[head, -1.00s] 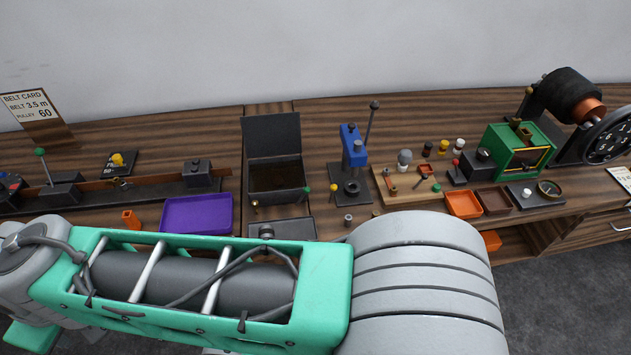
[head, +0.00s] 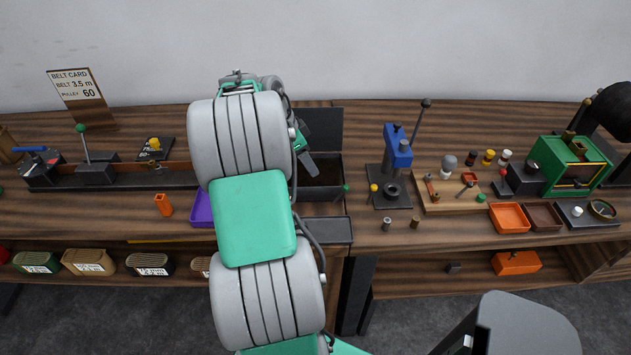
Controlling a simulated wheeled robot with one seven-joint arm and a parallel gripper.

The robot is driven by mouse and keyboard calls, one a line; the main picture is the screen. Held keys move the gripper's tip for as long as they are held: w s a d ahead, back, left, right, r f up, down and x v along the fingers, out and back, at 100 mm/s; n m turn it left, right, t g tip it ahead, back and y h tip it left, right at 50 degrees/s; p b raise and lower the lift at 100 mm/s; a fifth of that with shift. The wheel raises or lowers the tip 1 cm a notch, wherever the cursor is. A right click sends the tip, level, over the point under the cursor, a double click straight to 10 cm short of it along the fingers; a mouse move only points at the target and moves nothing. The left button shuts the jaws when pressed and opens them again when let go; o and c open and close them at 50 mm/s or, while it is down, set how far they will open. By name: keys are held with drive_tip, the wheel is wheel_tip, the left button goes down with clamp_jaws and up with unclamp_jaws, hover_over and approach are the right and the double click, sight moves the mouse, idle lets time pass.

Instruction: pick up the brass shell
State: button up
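A small brass-coloured cylinder (head: 414,222), which looks like the brass shell, stands on the wooden bench near its front edge. A similar grey cylinder (head: 387,224) stands just left of it. My gripper (head: 309,168) is mostly hidden behind my own arm. Its visible dark end is over or near the open black box (head: 326,190), well left of and behind the brass cylinder. I cannot see whether its fingers are apart or hold anything.
A black-and-blue lever press (head: 397,150) stands behind the cylinders. A wooden tool board (head: 440,205) and an orange tray (head: 510,217) are to the right. A purple tray (head: 202,208) is partly hidden by my arm. The bench front around the cylinders is clear.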

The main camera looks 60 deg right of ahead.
drive_tip(key=p+x, duration=0.1)
drive_tip(key=x, duration=0.5)
drive_tip(key=shift+a+f+p, duration=0.15)
drive_tip(key=shift+f+p, duration=0.05)
drive_tip(key=shift+p, duration=0.15)
drive_tip(key=shift+c, duration=0.3)
clamp_jaws()
